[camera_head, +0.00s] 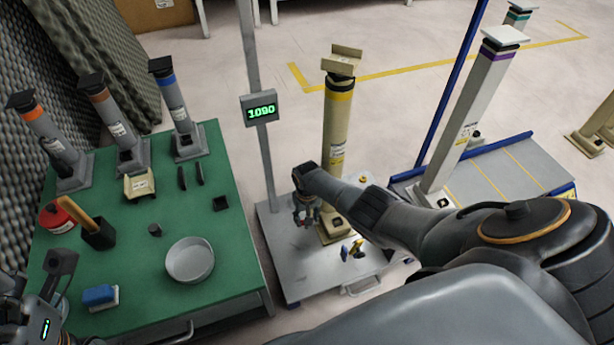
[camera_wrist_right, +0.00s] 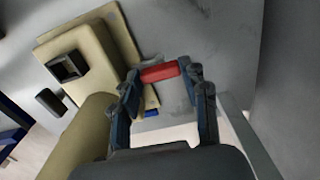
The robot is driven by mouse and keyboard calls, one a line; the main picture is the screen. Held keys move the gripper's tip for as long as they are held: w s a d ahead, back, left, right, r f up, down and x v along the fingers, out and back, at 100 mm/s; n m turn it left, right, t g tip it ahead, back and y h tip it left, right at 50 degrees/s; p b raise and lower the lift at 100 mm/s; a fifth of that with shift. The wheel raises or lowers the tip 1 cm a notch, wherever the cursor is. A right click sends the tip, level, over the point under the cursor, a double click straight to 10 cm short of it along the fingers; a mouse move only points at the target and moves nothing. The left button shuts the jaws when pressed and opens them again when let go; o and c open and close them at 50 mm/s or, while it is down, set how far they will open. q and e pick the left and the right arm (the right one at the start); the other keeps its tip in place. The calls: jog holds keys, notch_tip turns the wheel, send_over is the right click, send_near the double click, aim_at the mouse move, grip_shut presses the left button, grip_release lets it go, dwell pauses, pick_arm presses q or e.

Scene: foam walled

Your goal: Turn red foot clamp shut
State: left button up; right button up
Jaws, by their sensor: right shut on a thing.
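The red foot clamp (camera_wrist_right: 159,72) is a short red piece between the fingertips of my right gripper (camera_wrist_right: 162,80) in the right wrist view. The fingers are shut on it. In the head view my right gripper (camera_head: 306,212) is low over the grey platform, just left of the foot of the yellow-banded beige column (camera_head: 338,130). The red clamp cannot be made out there. The beige foot (camera_wrist_right: 85,62) lies left of the fingers in the wrist view. My left gripper (camera_head: 55,275) is partly cut off at the lower left; its jaws are unclear.
The grey platform (camera_head: 290,270) carries the column, a post with a display (camera_head: 261,108) reading 1090, and blue and yellow small parts (camera_head: 352,249). A green table (camera_head: 215,240) with columns, a bowl (camera_head: 190,260) and tools stands left. A purple-banded column (camera_head: 470,120) leans at right.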

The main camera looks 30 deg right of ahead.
jog(key=o, duration=1.2)
jog(key=shift+c, duration=0.2)
jog(key=shift+r, duration=0.1)
jog(key=shift+r, duration=3.9)
jog(key=shift+a, duration=0.1)
